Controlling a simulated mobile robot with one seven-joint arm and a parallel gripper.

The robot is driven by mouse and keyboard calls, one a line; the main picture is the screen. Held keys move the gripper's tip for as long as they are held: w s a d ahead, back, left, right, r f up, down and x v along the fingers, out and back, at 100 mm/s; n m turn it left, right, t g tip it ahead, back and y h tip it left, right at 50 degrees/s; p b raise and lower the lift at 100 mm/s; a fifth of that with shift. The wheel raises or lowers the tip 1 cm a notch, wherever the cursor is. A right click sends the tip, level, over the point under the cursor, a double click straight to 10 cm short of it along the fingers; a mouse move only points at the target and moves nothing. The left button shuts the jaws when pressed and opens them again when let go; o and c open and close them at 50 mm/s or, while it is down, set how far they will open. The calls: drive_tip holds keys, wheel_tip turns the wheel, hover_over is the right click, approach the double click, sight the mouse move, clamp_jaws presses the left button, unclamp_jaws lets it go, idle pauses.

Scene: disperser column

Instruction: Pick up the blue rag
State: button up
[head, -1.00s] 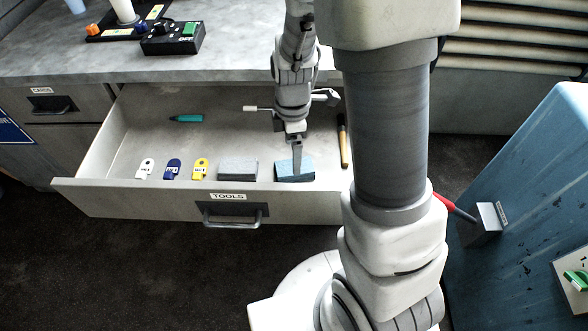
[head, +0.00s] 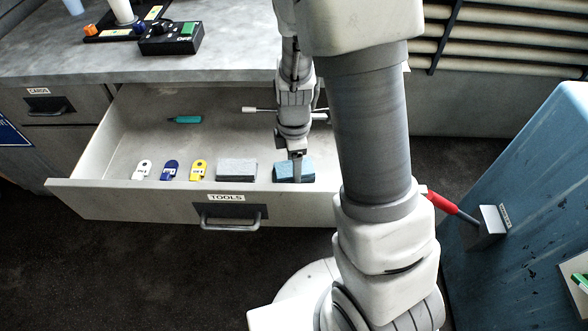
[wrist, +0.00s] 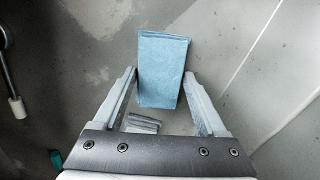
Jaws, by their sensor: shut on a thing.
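The blue rag (head: 293,169) is a folded block near the front of the open drawer. In the wrist view, the blue rag (wrist: 163,68) sits between the tips of my two fingers. My gripper (head: 297,168) is shut on it, reaching down into the drawer from above. In the wrist view, my gripper (wrist: 160,80) has a finger at each side of the rag. I cannot tell whether the rag touches the drawer floor.
The drawer (head: 120,196) also holds a grey folded block (head: 237,169), white, blue and yellow tags (head: 199,169), a teal tool (head: 185,119) and a white-handled tool (head: 255,110). The counter (head: 60,55) overhangs behind. A blue cabinet (head: 530,190) stands right, with a red-handled lever (head: 442,202).

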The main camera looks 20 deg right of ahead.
drive_tip(key=shift+c, duration=1.4)
drive_tip(key=shift+r, duration=0.1)
wheel_tip(320, 180, up, 10)
drive_tip(key=p, duration=0.3)
drive_tip(key=o, duration=0.7)
drive_tip(key=c, duration=0.5)
drive_tip(key=shift+c, duration=0.3)
